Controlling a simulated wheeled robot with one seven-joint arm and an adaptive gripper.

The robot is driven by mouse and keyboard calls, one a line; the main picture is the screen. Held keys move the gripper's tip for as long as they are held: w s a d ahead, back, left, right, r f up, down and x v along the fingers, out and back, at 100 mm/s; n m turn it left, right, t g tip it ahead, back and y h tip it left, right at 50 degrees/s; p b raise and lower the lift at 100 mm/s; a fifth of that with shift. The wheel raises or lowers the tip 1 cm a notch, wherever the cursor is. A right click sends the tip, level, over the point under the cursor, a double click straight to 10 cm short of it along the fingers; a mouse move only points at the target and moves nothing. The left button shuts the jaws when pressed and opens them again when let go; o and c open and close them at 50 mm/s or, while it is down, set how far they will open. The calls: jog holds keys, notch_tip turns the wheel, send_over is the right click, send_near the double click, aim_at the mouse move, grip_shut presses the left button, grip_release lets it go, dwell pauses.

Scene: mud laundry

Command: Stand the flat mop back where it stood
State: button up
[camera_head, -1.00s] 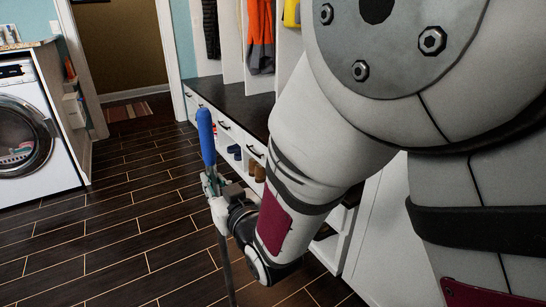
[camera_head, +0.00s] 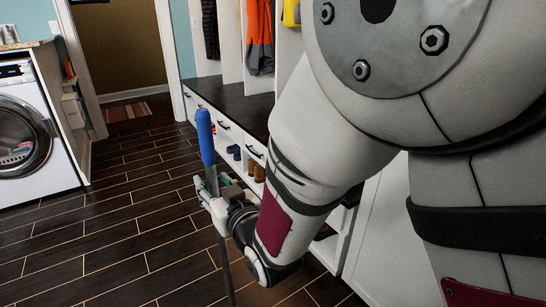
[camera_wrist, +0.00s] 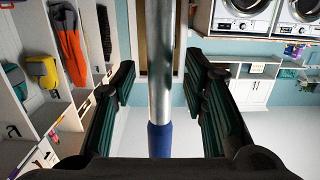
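The flat mop shows as an upright, slightly tilted pole with a blue grip (camera_head: 205,137) in the head view. Its lower shaft runs down past the bottom edge, so its head and foot are out of view. My gripper (camera_head: 206,190) is at the pole just below the blue grip. In the wrist view the metal shaft (camera_wrist: 160,65) passes between the fingers of my gripper (camera_wrist: 160,88). The fingers stand wide apart, with a clear gap on both sides of the shaft.
A bench with a dark top (camera_head: 240,106) and shoe cubbies stands right of the mop, coats hanging above. A washer (camera_head: 20,135) is at the left. The wooden floor (camera_head: 130,220) between them is clear. A small rug (camera_head: 128,111) lies by the doorway.

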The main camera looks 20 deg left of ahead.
jog(key=v, duration=0.7)
jog(key=shift+d, duration=0.25)
jog(key=shift+s, duration=0.1)
jog(key=w+d+r+m+h, duration=0.1)
jog(key=w+d+m+h, duration=0.35)
jog(key=d, duration=0.85)
jog(key=s+d+m+g+h, duration=0.1)
jog(key=s+d+g+h, duration=0.15)
jog(key=d, duration=0.45)
jog(key=s+d+g+h, duration=0.1)
jog(key=s+d+h, duration=0.15)
jog(key=d, duration=0.45)
jog(key=s+d+r+m+g+h, duration=0.15)
jog(key=s+d, duration=0.25)
jog(key=s, duration=0.4)
jog(key=s+d+r+m+g+h, duration=0.1)
jog(key=s+d+g, duration=0.2)
jog(key=s+d, duration=0.35)
jog(key=s+d+r+m+g+h, duration=0.1)
jog(key=s+d+m+g, duration=0.15)
jog(key=s, duration=0.65)
notch_tip(320, 180, up, 25)
jog(key=t+p, duration=0.3)
jog(key=p, duration=2)
jog(key=shift+s+d+n, duration=0.15)
jog(key=shift+d+n, duration=0.2)
jog(key=shift+t, duration=0.25)
